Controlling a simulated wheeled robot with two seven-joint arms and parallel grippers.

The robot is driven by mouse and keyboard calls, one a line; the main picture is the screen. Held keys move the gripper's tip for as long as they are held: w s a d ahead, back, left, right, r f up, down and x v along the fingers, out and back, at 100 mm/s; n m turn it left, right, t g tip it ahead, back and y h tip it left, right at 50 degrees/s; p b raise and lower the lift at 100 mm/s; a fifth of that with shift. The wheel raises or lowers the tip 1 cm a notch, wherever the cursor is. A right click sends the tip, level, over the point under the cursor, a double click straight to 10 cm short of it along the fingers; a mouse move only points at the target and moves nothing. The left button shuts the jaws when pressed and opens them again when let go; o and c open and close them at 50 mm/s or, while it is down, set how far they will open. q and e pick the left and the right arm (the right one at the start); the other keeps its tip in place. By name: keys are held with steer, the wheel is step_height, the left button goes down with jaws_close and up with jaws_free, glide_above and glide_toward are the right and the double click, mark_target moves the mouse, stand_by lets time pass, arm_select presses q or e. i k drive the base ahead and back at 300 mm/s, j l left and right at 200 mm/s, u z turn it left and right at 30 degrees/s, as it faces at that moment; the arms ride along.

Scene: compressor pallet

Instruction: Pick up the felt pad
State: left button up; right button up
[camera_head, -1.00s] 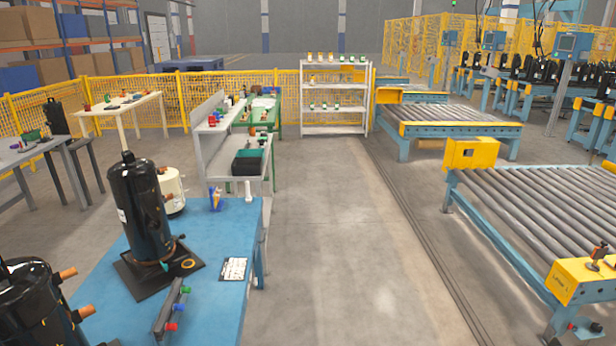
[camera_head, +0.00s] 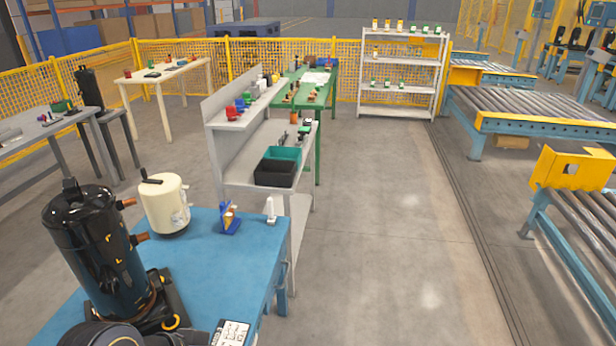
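I cannot make out a felt pad for certain in the head view. A blue-topped table (camera_head: 235,262) stands at the lower left. On it is a tall black compressor (camera_head: 98,245) on a dark base, and a cream canister (camera_head: 165,203) behind it. A blue holder with tan items (camera_head: 230,217) and a white bottle (camera_head: 270,210) stand near the table's far edge. A white card with dark markings (camera_head: 231,334) lies at the bottom edge, partly cut off. Neither of my grippers is in view.
A grey bench (camera_head: 235,160) with black and teal bins (camera_head: 277,167) stands beyond the blue table. A green table (camera_head: 318,92) and white shelf (camera_head: 398,103) are farther back. Roller conveyors (camera_head: 545,108) stand at the right. The grey floor (camera_head: 385,230) between is clear.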

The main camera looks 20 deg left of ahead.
mark_target(271, 221)
steer(key=i, duration=2.55)
steer(key=i+u, duration=0.1)
steer(key=u, duration=0.35)
steer(key=i+u, duration=0.1)
steer(key=u, duration=0.3)
steer(key=i+l+u, duration=0.1)
steer(key=u, duration=0.35)
steer(key=i+l+u, duration=0.1)
steer(key=u, duration=0.35)
steer(key=l+u, duration=0.15)
steer(key=u, duration=1.75)
